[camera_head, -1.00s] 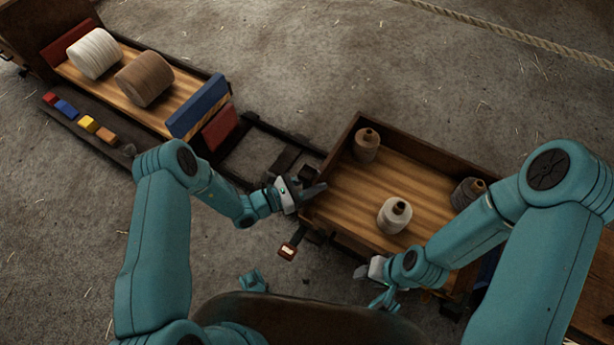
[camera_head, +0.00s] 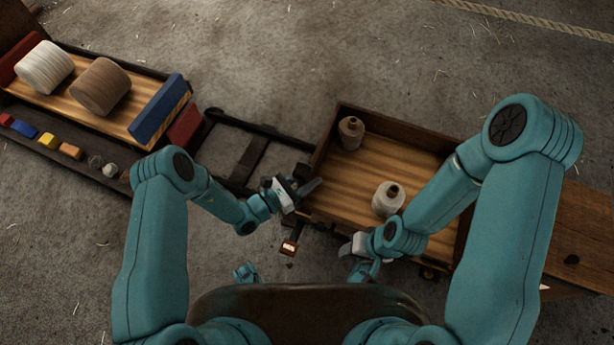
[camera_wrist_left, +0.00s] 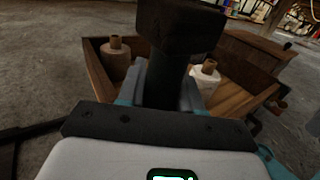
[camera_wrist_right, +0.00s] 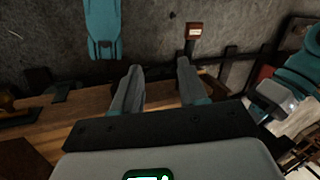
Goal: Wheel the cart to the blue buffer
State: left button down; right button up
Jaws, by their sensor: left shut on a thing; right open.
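The cart (camera_head: 325,165) is a wooden tray with dark raised walls, in the middle right of the head view. It holds a brown-grey bobbin (camera_head: 350,133) and a pale bobbin (camera_head: 388,198). My left gripper (camera_head: 303,190) is at the cart's left end, shut on a dark upright post (camera_wrist_left: 165,80), seen close up in the left wrist view. The blue buffer (camera_head: 158,108) is an upright block at the right end of the wooden bed on the left. A gap separates it from the cart. My right gripper (camera_wrist_right: 160,78) is open and empty beside the cart's near side.
A dark rail frame (camera_head: 235,150) lies between the cart and the left bed. That bed carries a white spool (camera_head: 44,68) and a brown spool (camera_head: 101,86), with coloured blocks along its near ledge. A wooden surface (camera_head: 575,240) stands at right. Floor beyond is clear.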

pick_arm(q)
jog(key=shift+s+d, duration=0.2)
jog(key=shift+d, duration=0.1)
jog(key=c, duration=0.8)
grip_release()
jog(key=shift+c, duration=0.2)
jog(key=shift+w+a, duration=0.1)
jog(key=p+v, duration=0.2)
jog(key=v, duration=1.4)
jog(key=shift+p, duration=0.3)
jog(key=shift+a, duration=0.1)
